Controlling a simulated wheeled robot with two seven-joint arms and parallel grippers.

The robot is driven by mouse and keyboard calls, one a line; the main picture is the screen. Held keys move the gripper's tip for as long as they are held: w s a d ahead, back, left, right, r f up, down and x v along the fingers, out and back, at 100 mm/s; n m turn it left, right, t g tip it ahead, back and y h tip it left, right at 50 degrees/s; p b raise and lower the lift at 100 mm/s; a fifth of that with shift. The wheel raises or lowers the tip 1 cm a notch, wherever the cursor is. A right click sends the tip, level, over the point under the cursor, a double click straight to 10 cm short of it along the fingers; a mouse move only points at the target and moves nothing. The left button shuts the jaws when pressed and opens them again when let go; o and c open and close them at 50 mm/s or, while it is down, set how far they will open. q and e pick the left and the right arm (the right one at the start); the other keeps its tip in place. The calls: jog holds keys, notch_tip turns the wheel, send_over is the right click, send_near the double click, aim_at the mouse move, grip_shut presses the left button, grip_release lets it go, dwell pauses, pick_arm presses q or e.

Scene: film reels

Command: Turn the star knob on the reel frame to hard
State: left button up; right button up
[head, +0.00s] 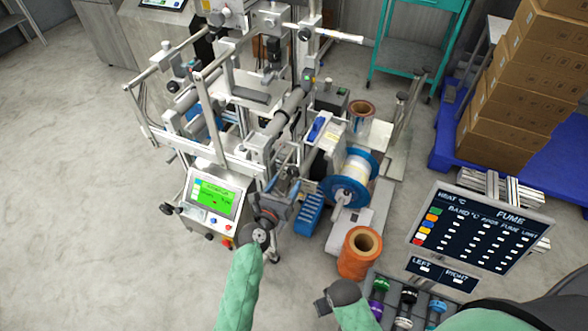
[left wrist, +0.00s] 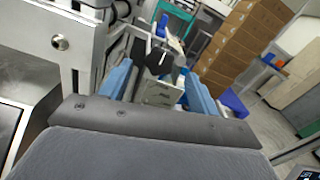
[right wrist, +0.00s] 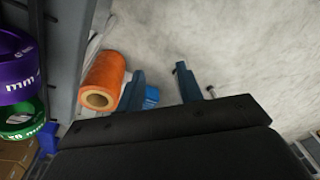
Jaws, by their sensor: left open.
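The reel frame (head: 238,160), a grey metal machine, stands left of centre in the head view. In the left wrist view a dark knob (left wrist: 158,60) on a light block shows between my left fingers; it may be the star knob, but I cannot make out its lobes or markings. My left gripper (head: 283,184) is at the frame's front right side, open and empty. Its blue fingers (left wrist: 158,70) appear on both sides of the knob, apparently short of it. My right gripper (right wrist: 161,70) is open and empty over the floor, away from the frame.
A green-lit screen (head: 213,196) is left of my left gripper. A blue-flanged reel (head: 351,178) and an orange spool (head: 360,252) are to its right. A dark panel (head: 480,238) stands at right. Cartons (head: 525,75) are stacked behind it. Floor at left is clear.

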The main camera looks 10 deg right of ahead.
aim_at(292, 173)
pick_arm(q)
jog(key=x, duration=0.4)
jog(key=shift+w+f+b, duration=0.1)
jog(key=shift+b, duration=0.2)
jog(key=shift+x, duration=0.85)
pick_arm(e)
jog(key=shift+r, duration=2)
pick_arm(q)
jog(key=c, duration=1)
